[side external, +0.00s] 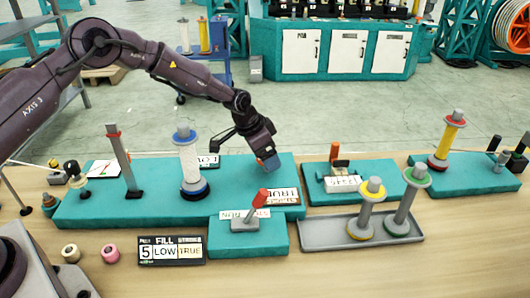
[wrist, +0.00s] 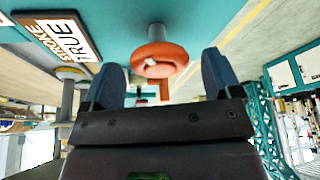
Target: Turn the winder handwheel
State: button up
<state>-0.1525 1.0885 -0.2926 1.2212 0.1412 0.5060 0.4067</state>
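An orange-red round handwheel (wrist: 160,62) with a small pale spot on its face stands out from the teal base on a grey shaft in the wrist view. My gripper (wrist: 163,80) is open, its two blue fingertips to either side of the wheel's lower part in that picture. I cannot tell whether they touch it. In the side external view my gripper (side external: 268,163) points down at the right part of the long teal base (side external: 240,170), and the handwheel is hidden there. A bobbin of white rope (side external: 189,162) with a blue top stands upright on this base.
A red-handled lever (side external: 261,200) stands on the front teal block. A grey tray (side external: 330,236) holds two empty bobbins. A yellow bobbin (side external: 449,137) stands at right. A TRUE STROKE sign (wrist: 57,36) lies beside the wheel. A FILL STROKE panel (side external: 171,250) is at the front.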

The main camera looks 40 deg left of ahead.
jog(key=v, duration=0.5)
jog(key=shift+r, duration=0.35)
notch_tip(320, 180, up, 6)
jog(key=shift+r, duration=0.2)
